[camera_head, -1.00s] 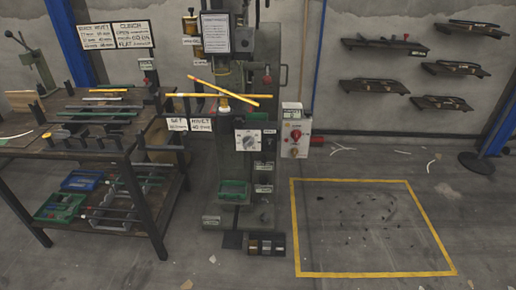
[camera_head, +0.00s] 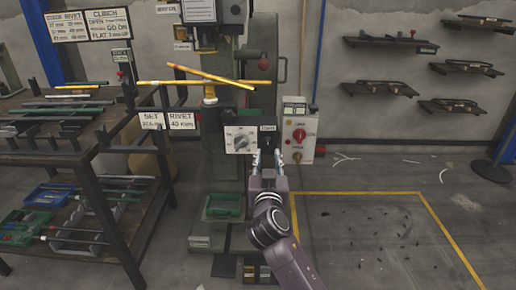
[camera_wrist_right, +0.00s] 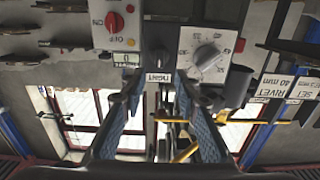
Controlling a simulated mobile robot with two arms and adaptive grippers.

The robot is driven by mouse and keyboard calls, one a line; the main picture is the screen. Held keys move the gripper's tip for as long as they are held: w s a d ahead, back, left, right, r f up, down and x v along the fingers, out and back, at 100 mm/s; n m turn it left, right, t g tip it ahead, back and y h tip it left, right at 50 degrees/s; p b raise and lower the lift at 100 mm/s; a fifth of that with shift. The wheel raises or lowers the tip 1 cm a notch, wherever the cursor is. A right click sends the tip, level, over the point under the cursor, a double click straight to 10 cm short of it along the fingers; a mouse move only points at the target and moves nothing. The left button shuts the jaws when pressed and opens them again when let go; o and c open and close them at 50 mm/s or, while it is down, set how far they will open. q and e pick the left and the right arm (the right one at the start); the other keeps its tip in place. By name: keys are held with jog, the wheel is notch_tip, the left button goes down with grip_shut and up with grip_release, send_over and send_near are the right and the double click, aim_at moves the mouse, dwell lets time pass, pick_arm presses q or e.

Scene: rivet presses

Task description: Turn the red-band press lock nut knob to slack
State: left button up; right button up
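The press (camera_head: 265,95) stands at the centre of the head view. A small dark knob (camera_wrist_right: 157,58) with a white label (camera_wrist_right: 158,77), seemingly reading TIGHT, shows in the wrist view, where the scene is upside down. The same label plate (camera_head: 267,128) is dark and small in the head view. My right gripper (camera_head: 267,158) is in front of and slightly below it. In the wrist view its blue-padded fingers (camera_wrist_right: 160,100) are spread, with the knob beyond the gap and nothing held. I cannot make out a red band. My left gripper is not in view.
A white dial plate (camera_head: 240,139) is left of the label, and a control box (camera_head: 299,133) with a red switch is close on the right. Yellow tubes (camera_head: 208,81) cross the press above. A cluttered bench (camera_head: 70,155) stands left. A yellow-outlined floor area (camera_head: 380,240) lies right.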

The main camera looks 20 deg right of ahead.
aim_at(268, 142)
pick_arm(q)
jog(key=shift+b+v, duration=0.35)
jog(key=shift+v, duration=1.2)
pick_arm(e)
jog(key=shift+x, duration=3.8)
grip_shut()
